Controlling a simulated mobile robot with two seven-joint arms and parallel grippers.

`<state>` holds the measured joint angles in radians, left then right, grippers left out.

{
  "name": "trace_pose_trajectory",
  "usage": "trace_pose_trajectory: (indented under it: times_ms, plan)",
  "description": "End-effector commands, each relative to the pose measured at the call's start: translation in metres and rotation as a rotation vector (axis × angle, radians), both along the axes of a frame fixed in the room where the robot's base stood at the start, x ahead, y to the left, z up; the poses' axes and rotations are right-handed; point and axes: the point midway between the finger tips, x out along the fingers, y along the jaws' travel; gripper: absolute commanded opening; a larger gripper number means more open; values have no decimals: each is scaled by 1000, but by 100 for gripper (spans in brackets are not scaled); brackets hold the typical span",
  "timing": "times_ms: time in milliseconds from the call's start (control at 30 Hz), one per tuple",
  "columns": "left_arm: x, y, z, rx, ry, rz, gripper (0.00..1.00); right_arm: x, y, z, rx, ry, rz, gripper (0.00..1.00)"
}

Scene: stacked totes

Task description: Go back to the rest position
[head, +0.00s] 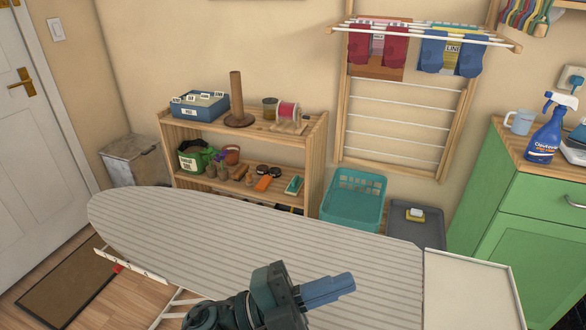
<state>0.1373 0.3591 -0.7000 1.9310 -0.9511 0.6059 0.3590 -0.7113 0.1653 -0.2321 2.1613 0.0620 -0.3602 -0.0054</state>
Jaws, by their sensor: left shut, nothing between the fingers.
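My left gripper (328,291) shows at the bottom middle of the head view. Its blue fingers are together, point right, and hold nothing. It is in front of the striped ironing board (230,235), over the board's near side in the picture. I cannot tell its exact height above the cover. My right gripper is not in view. The board's top carries nothing that I can see, and its right end has a pale flat rest (470,290).
A wooden shelf (242,148) with boxes and brushes stands behind the board. A teal basket (353,201) and a grey tote (417,226) are to its right. A green cabinet (535,215) is at right, a door (35,120) at left. A mat (62,281) lies on the floor.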

Motion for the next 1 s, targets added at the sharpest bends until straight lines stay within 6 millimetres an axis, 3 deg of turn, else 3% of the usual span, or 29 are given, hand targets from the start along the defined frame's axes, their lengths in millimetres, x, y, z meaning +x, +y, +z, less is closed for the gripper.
trace_pose_trajectory:
  times_ms: [67, 167, 200, 267, 400, 500, 633, 1000]
  plan:
    - [25, 29, 2, -137, 232, 213, 0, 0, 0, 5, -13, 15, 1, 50]
    - [48, 76, -30, -237, 535, 479, 0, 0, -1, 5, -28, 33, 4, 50]
    - [51, 97, -51, -258, 663, 581, 0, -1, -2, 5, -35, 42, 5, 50]
    - [46, 126, -86, -271, 854, 718, 0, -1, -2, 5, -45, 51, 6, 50]
    - [9, 171, -156, -249, 1212, 928, 0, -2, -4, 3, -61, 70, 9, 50]
    - [-20, 189, -187, -223, 1382, 1005, 0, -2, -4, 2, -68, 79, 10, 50]
    - [-44, 198, -207, -198, 1500, 1049, 0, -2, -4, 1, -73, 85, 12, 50]
    - [-49, 200, -212, -193, 1527, 1056, 0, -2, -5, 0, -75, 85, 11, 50]
